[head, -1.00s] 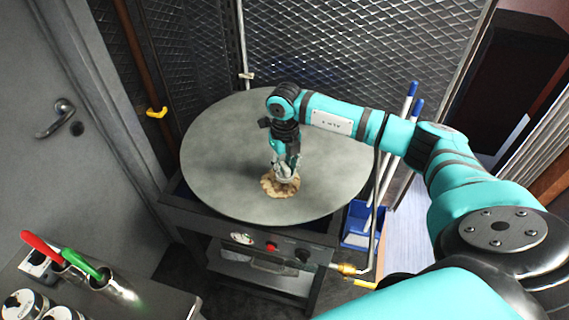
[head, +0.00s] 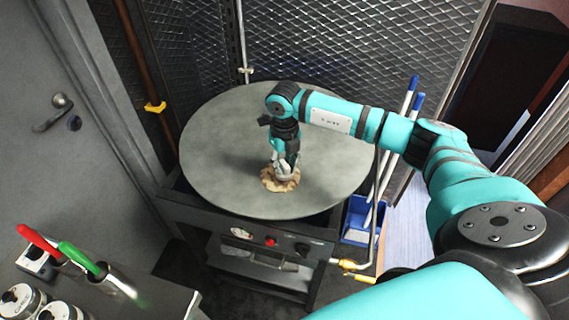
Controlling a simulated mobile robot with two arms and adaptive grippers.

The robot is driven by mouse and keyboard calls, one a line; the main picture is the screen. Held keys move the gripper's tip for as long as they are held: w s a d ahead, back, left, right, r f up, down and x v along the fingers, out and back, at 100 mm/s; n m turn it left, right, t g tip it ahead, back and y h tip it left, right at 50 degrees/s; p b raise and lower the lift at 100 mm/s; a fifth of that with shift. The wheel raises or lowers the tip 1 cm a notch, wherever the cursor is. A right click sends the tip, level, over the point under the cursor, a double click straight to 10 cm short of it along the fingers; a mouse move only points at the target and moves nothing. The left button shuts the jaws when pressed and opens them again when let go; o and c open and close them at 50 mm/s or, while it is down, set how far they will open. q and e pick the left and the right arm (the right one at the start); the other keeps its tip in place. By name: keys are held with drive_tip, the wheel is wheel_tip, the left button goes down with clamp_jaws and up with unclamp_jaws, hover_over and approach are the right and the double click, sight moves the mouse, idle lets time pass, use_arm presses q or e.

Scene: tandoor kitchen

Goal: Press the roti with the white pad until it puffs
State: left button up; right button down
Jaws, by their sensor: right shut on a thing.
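A tan, uneven-edged roti (head: 269,183) lies on the large round grey griddle (head: 225,140), a little below its middle. My right gripper (head: 284,165) points down over the roti and is shut on the white pad (head: 284,174). The pad shows as a small pale piece at the fingertips, at the roti's surface. The gripper and pad hide the middle of the roti, so I cannot tell how puffed it is. My left gripper is not in view.
The griddle's stand has a red knob (head: 271,241) and a gauge in front. A blue bin (head: 362,222) with long handles stands right of the griddle. Mesh panels stand behind.

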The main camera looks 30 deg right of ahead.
drive_tip(key=shift+s+f+b, duration=0.1)
drive_tip(key=shift+f+b, duration=0.4)
drive_tip(key=shift+f, duration=0.05)
idle(1.4)
drive_tip(key=shift+r, duration=0.1)
drive_tip(key=shift+r+p, duration=2.25)
drive_tip(key=shift+r, duration=1.2)
drive_tip(key=shift+f, duration=0.2)
drive_tip(key=f+b, duration=0.1)
drive_tip(key=f, duration=0.1)
drive_tip(key=w+a+f+b, duration=0.1)
drive_tip(key=b, duration=0.1)
drive_tip(key=w+f+b, duration=0.1)
drive_tip(key=f+b, duration=0.1)
drive_tip(key=shift+a+f, duration=0.3)
drive_tip(key=shift+f+b, duration=0.45)
drive_tip(key=shift+b, duration=0.1)
idle(0.9)
